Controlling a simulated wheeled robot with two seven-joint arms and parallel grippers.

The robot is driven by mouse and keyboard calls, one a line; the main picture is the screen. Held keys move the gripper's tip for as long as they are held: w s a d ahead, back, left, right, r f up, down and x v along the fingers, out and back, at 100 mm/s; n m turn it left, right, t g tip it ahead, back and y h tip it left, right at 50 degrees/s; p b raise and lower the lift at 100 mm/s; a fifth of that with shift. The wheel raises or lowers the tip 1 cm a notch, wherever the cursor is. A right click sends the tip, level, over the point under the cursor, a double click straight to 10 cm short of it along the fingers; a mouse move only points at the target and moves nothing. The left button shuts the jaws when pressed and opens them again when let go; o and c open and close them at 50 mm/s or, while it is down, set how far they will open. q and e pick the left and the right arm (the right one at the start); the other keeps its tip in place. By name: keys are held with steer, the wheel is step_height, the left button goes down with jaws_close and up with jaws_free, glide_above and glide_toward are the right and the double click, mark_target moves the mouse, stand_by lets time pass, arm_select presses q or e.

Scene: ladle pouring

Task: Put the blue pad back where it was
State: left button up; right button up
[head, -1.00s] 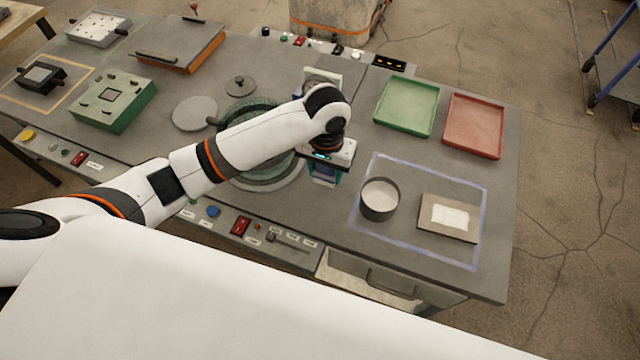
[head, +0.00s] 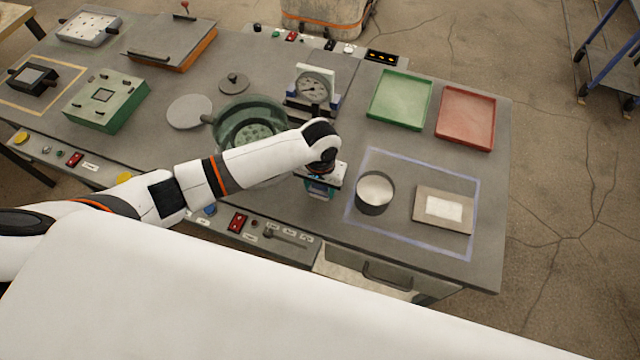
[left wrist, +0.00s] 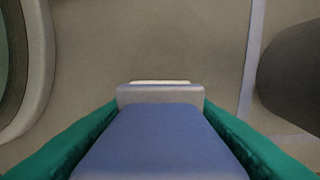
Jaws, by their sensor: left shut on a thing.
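My left gripper (head: 319,190) is shut on the blue pad (left wrist: 155,145). In the left wrist view the pad lies between the teal fingers, with a grey block and a pale edge at its far end. In the head view the gripper hangs over the table's front part, between the green bowl-shaped vessel (head: 250,112) and the pale outlined rectangle (head: 420,163). The wrist and fingers hide most of the pad there. I cannot tell whether its lower end touches the table. My right gripper is not in view.
A dark cup with pale contents (head: 375,205) and a tan plate (head: 425,220) stand inside the outline. A dial gauge (head: 313,88) stands behind the gripper. Green (head: 400,102) and red (head: 466,118) trays lie at the back right. Switches line the front edge.

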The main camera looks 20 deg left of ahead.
arm_select(q)
steer(key=o, duration=0.9)
steer(key=shift+o, duration=0.2)
step_height(320, 180, up, 12)
steer(key=shift+r+b, duration=0.1)
steer(key=shift+b, duration=0.35)
